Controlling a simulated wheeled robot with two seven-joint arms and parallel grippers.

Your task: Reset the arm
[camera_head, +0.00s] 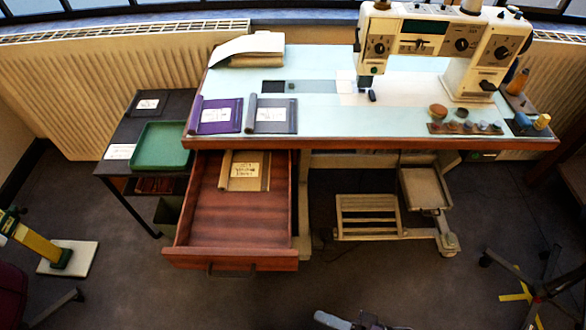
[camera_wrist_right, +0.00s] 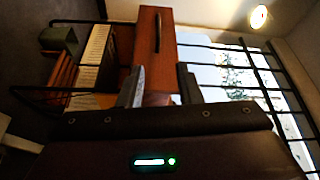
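My right gripper (camera_head: 350,320) shows only partly at the bottom edge of the head view, in front of the table and apart from it. In the right wrist view its two fingers (camera_wrist_right: 161,72) stand apart with nothing visible between them, so it is open. The wrist view shows the reddish-brown drawer front with its handle (camera_wrist_right: 157,32) beyond the fingertips, apart from them. My left gripper is in neither view.
The wooden drawer (camera_head: 235,258) is pulled out, with a tan labelled fabric piece (camera_head: 245,171) inside. A sewing machine (camera_head: 440,45), purple (camera_head: 215,116) and grey (camera_head: 271,115) fabric pieces lie on the table. A green tray (camera_head: 162,148) sits left. Floor before the drawer is clear.

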